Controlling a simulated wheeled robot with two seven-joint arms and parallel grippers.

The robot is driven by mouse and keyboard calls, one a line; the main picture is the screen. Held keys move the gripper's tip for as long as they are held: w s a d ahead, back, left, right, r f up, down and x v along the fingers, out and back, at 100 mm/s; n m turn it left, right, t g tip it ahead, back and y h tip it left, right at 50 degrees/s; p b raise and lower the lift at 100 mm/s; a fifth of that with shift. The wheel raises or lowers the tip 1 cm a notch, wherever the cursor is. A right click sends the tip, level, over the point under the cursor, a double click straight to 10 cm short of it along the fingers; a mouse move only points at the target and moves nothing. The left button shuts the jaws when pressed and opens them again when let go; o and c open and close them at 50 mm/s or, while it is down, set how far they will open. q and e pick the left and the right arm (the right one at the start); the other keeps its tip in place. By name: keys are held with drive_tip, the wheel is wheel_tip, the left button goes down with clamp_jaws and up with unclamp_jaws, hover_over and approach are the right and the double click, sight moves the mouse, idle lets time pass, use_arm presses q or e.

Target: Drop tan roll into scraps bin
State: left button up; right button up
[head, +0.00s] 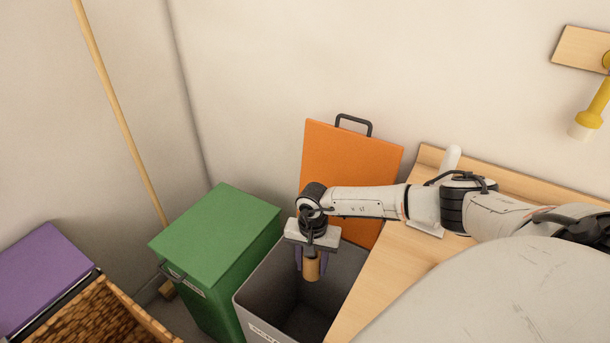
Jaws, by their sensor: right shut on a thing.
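The tan roll (312,268) hangs upright between the fingers of my right gripper (311,262), which is shut on it. The gripper points down over the open mouth of the grey scraps bin (258,302). The bin's label is partly cut off by the lower edge of the picture. Its orange lid (345,165) stands raised behind it, with a dark handle on top. The roll appears over the bin's opening; how far its lower end is from the rim is hard to tell. My left gripper is not in view.
A green bin (222,235) with its lid shut stands just left of the grey bin. A wooden bench (385,265) borders the right. A wooden pole (120,110) leans in the corner.

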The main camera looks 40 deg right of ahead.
wheel_tip(320, 180, down, 4)
drive_tip(key=b, duration=0.2)
drive_tip(key=shift+a+f+b, duration=0.1)
drive_tip(key=shift+b, duration=0.2)
drive_tip(key=shift+f+b, duration=0.4)
drive_tip(key=shift+f, duration=0.25)
drive_tip(key=o, duration=1.1)
wheel_tip(320, 180, up, 10)
drive_tip(key=shift+r, duration=0.2)
